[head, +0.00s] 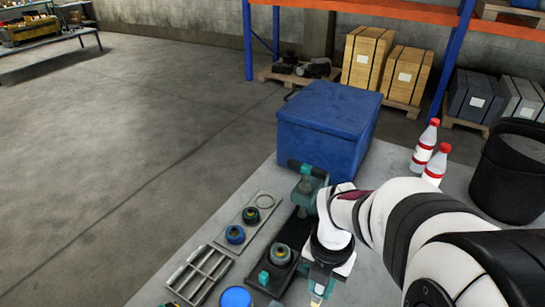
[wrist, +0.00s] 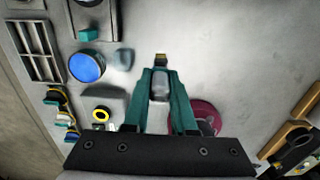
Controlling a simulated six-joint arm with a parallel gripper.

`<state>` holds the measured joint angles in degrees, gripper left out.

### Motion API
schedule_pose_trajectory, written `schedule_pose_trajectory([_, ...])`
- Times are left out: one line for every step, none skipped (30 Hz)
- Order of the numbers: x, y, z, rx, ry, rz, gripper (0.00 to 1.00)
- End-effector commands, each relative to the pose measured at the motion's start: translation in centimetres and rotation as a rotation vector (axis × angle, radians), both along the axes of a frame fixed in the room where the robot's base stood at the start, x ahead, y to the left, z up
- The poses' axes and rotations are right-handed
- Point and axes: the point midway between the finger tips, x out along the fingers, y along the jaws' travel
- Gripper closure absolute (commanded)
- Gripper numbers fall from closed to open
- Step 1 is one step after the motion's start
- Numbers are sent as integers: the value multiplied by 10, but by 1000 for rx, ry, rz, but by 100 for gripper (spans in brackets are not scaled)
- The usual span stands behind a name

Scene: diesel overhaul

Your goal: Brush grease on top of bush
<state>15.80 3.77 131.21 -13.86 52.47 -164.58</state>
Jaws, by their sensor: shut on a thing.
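My gripper (wrist: 160,78) has teal fingers shut on a brush (wrist: 160,60), whose grey body and brownish bristle tip show between and beyond the fingertips. In the head view my gripper (head: 318,287) is at the bottom, right of the black fixture. A grey, round, bush-like part (head: 281,254) stands in the black fixture with teal jaws (head: 272,276). A blue round tin or lid (head: 236,298) lies left of the gripper; it also shows in the wrist view (wrist: 86,65). I cannot tell whether it holds grease. The brush tip appears clear of the bush-like part.
A pale tray (head: 262,199) holds a blue-and-dark round part (head: 235,234) and a ring (head: 250,215). A slotted grey rack (head: 200,272) lies in front. A large blue box (head: 325,125), two red-capped bottles (head: 425,145) and a black bin (head: 515,170) stand behind.

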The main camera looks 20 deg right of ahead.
Motion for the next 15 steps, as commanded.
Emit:
schedule_pose_trajectory([13,14,0,1,1,12,100])
schedule_pose_trajectory([21,24,-1,0,1,14,100])
schedule_pose_trajectory([32,39,-1,0,1,15,100])
schedule_pose_trajectory([40,50,-2,-1,1,15,100])
schedule_pose_trajectory([47,63,-2,-1,1,15,100])
schedule_pose_trajectory([56,80,-3,0,1,15,100])
schedule_pose_trajectory([61,93,-4,0,1,14,100])
schedule_pose_trajectory([66,106,-5,0,1,13,100])
schedule_pose_trajectory([71,121,-6,0,1,13,100])
schedule_pose_trajectory([74,132,-6,0,0,12,100])
schedule_pose_trajectory([76,141,-7,0,1,10,100])
schedule_pose_trajectory([78,151,-8,0,0,7,100])
schedule_pose_trajectory([79,157,-8,0,1,6,100])
schedule_pose_trajectory([80,161,-9,0,1,4,100])
schedule_pose_trajectory([80,164,-10,0,1,4,100])
